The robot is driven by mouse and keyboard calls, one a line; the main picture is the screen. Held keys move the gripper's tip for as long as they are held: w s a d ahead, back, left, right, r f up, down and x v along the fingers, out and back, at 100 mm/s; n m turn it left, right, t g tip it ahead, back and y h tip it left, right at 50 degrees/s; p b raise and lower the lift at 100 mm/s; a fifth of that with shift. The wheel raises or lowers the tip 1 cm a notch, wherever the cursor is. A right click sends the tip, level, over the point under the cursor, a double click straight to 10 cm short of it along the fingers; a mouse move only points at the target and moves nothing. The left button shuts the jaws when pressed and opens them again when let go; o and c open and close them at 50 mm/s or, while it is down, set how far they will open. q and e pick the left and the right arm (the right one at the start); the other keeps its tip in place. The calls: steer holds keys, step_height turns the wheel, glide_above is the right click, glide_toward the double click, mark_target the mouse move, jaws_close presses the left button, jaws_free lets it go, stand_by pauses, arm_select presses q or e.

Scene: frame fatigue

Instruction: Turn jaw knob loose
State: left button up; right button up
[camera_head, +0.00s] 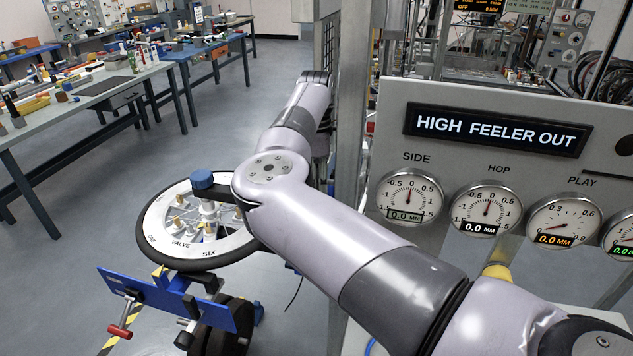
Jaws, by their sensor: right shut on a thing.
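My right arm comes in from the lower right and bends at a joint above the wheel. Its far link runs up to a dark end beside the metal post; no right gripper fingers show, and what they hold is hidden. A white-rimmed wheel (158,244) lies flat, with a blue knob (202,180) over its hub. A blue bracket (145,296) stands in front of the wheel, with a red handle (121,330) at its left. I cannot tell which part is the jaw knob. My left gripper is out of view.
A grey panel (480,110) at the right reads "HIGH FEELER OUT" above several dials, including the side dial (405,190) and the hop dial (487,205). A metal post (352,110) rises beside the arm. Workbenches (60,110) with tools stand at the left; the floor between is clear.

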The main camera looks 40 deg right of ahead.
steer(key=c, duration=0.5)
steer(key=shift+o, duration=0.2)
